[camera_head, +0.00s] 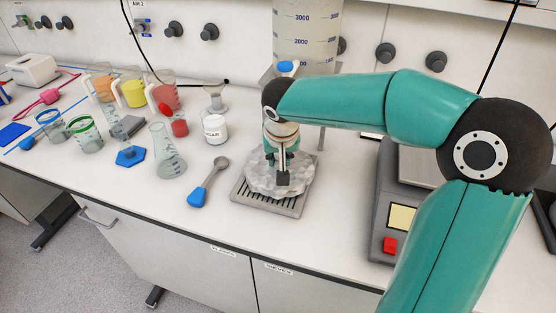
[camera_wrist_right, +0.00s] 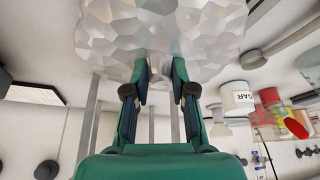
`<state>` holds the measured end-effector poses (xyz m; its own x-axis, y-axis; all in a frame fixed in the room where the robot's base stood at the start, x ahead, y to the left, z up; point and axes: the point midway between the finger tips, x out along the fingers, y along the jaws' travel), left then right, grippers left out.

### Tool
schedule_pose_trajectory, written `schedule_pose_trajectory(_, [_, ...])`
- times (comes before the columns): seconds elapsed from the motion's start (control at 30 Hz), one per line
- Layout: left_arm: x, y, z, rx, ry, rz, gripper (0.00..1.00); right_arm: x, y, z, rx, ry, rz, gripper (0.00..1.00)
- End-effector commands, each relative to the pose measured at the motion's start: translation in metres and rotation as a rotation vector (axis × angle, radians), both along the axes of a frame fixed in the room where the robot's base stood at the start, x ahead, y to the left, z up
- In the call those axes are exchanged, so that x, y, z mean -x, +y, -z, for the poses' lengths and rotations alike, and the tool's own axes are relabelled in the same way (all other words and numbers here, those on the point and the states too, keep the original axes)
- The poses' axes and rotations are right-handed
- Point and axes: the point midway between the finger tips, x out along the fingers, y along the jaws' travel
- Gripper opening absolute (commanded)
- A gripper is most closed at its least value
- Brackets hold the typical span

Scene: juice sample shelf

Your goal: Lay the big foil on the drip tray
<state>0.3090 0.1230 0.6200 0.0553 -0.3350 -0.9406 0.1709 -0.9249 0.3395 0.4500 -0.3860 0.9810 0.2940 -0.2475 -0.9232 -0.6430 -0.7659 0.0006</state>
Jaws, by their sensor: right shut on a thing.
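The big foil (camera_head: 259,180) is a crumpled, faceted silver sheet. It covers most of the drip tray (camera_head: 240,200), a grey slatted tray on the bench whose front edge shows below the foil. I cannot tell whether the foil touches the tray. My right gripper (camera_head: 281,170) points down at the foil's middle and is shut on it. In the right wrist view the foil (camera_wrist_right: 165,30) spreads out past the fingertips (camera_wrist_right: 160,78). My left gripper is in neither view.
A large graduated cylinder (camera_head: 305,40) stands behind the tray. A scale with a red button (camera_head: 390,245) is to the right. Bare bench lies in front.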

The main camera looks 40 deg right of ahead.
Motion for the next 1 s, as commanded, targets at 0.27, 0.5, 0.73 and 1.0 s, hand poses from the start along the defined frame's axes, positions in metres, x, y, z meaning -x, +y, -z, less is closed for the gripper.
schedule_pose_trajectory(0.27, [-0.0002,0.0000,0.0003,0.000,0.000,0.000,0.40,-0.0001,0.0003,0.0072,-0.001,-0.002,-0.001,0.01])
schedule_pose_trajectory(0.5, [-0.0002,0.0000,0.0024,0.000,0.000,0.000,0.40,0.0000,0.0004,0.0089,-0.001,-0.001,0.000,0.36])
schedule_pose_trajectory(0.73, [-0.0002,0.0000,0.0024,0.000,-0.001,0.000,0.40,0.0002,0.0003,0.0089,-0.001,-0.001,0.000,0.50])
schedule_pose_trajectory(1.0, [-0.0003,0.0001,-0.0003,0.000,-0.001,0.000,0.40,0.0006,0.0008,0.0039,0.000,-0.001,0.000,0.50])
